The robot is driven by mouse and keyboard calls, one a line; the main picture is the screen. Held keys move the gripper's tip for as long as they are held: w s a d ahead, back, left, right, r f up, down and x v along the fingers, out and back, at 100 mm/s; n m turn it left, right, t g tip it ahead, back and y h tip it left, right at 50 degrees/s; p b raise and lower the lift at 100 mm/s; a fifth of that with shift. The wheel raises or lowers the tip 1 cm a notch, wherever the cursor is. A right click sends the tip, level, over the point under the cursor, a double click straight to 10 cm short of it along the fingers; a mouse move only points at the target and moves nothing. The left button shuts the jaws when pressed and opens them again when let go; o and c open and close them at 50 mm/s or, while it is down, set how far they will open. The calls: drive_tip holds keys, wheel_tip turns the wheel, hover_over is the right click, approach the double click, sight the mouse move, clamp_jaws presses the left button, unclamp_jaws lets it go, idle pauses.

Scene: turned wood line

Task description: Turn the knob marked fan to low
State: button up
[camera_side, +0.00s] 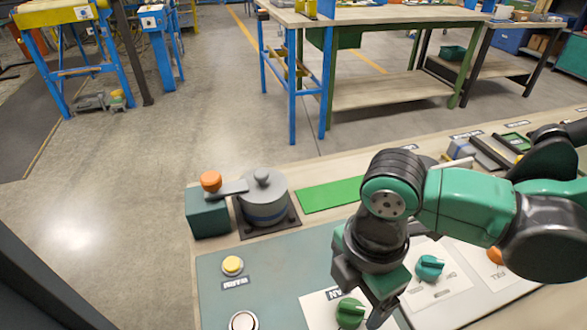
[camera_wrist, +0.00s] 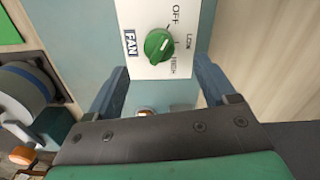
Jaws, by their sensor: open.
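The fan knob (camera_side: 350,312) is green and sits on a white plate on the panel, low in the side view. In the wrist view the knob (camera_wrist: 157,46) is beside the FAN label (camera_wrist: 130,43), with OFF, LOW and HIGH printed to its right. In the wrist view the fingers of my gripper (camera_wrist: 160,70) are spread on either side, apart from the knob.
A teal knob (camera_side: 429,267) and an orange knob (camera_side: 495,255) stand to the right. A yellow button (camera_side: 232,265) and a pale round button (camera_side: 243,321) are left. A grey pot (camera_side: 265,200) with a handle stands at the back left, beside a green strip (camera_side: 330,194).

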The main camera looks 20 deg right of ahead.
sight(351, 306)
drive_tip(key=shift+f, duration=2.4)
clamp_jaws()
drive_tip(key=shift+m, duration=0.4)
drive_tip(key=m, duration=1.1)
drive_tip(key=shift+w, duration=0.1)
